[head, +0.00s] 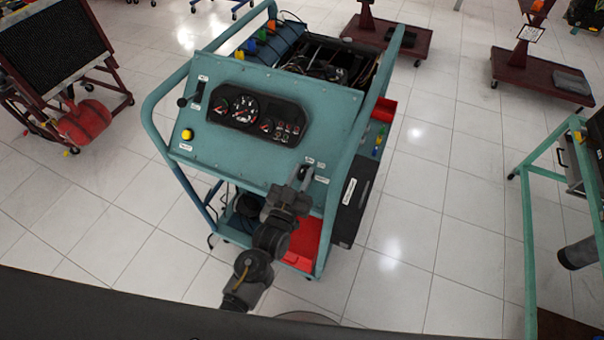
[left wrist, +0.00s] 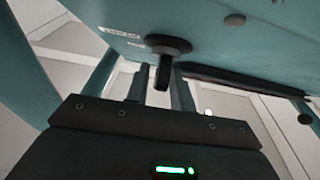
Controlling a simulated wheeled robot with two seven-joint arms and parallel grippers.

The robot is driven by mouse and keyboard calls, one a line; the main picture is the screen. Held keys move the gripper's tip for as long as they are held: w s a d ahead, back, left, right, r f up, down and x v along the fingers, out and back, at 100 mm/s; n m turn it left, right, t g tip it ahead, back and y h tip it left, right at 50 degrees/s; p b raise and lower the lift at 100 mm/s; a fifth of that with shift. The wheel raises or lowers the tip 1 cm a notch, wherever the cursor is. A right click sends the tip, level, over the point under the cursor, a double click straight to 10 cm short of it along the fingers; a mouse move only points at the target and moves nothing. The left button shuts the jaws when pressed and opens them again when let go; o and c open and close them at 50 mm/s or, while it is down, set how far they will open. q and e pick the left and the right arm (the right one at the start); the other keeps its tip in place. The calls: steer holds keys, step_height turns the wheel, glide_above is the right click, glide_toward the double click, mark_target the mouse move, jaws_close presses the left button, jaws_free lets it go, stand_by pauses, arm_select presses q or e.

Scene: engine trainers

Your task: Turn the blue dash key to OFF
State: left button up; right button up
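The blue-green engine trainer (head: 240,165) stands in the middle of the head view with a sloped dash panel. The dash key (head: 305,171) is at the panel's lower right, among small white labels. In the left wrist view the key (left wrist: 163,73) looks dark and hangs from a round dark collar, with a START label beside it. My left gripper (head: 299,179) is at the key. Its two fingers (left wrist: 158,92) look open, one on each side of the key, with gaps visible. Which position the key points to cannot be read. My right gripper is not in view.
Gauges (head: 258,117) and a yellow button (head: 187,134) are on the panel. The trainer's tubular side rail (head: 347,160) rises close to the right of the key. A red tray (head: 302,244) lies below.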

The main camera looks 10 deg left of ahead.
arm_select(q)
steer(key=shift+o, duration=0.6)
steer(key=shift+s+f, duration=0.1)
steer(key=shift+s, duration=0.15)
steer(key=b+v, duration=0.3)
steer(key=v, duration=0.7)
steer(key=shift+s, duration=0.2)
steer(key=shift+a, duration=0.1)
